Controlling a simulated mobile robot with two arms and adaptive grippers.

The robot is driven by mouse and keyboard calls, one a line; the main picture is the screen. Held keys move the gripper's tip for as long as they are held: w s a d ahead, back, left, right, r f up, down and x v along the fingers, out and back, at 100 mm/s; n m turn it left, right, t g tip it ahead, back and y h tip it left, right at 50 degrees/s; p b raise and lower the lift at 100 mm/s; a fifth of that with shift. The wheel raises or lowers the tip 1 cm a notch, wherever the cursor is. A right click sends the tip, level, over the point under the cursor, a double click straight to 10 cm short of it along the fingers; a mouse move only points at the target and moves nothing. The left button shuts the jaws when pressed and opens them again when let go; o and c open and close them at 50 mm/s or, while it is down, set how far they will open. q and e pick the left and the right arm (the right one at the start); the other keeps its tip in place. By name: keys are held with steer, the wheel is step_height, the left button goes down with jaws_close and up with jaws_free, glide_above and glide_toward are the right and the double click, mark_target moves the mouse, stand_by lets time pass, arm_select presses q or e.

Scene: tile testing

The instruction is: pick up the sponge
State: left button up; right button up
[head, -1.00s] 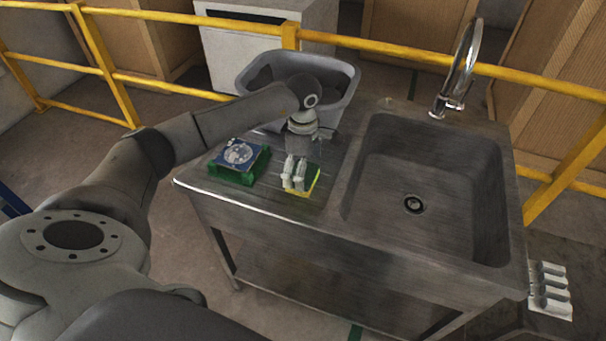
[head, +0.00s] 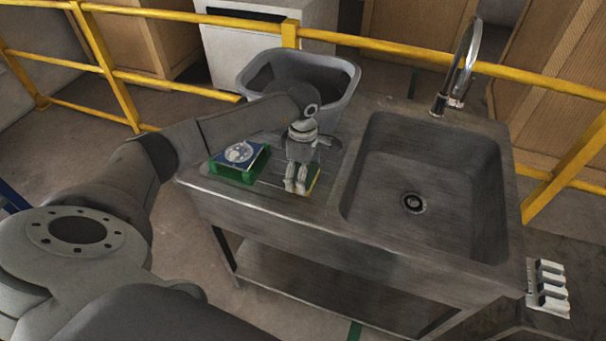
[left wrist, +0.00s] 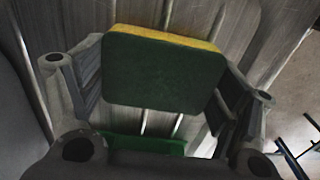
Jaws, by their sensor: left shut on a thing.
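The sponge (left wrist: 160,78) is a block with a dark green face and a yellow side. In the left wrist view it sits between the two fingers of my left gripper (head: 297,186), which is shut on it. In the head view only an edge of the sponge (head: 314,181) shows beside the fingers, low over the ribbed drainboard left of the basin. I cannot tell whether it still touches the drainboard.
A green holder with a blue item on it (head: 239,160) lies on the drainboard left of the sponge. A grey tub (head: 345,88) stands behind. The metal sink basin (head: 425,165) is empty, with a tall faucet (head: 463,65) behind. A yellow railing (head: 400,58) runs behind the sink.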

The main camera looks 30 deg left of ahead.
arm_select(q)
steer(key=shift+r+b, duration=0.45)
steer(key=shift+r, duration=0.15)
steer(key=s+d+r+b, duration=0.4)
steer(key=s+r, duration=0.7)
steer(key=s, duration=0.2)
steer(key=shift+s+r, duration=0.2)
steer(key=shift+r, duration=0.2)
steer(key=shift+d, duration=0.1)
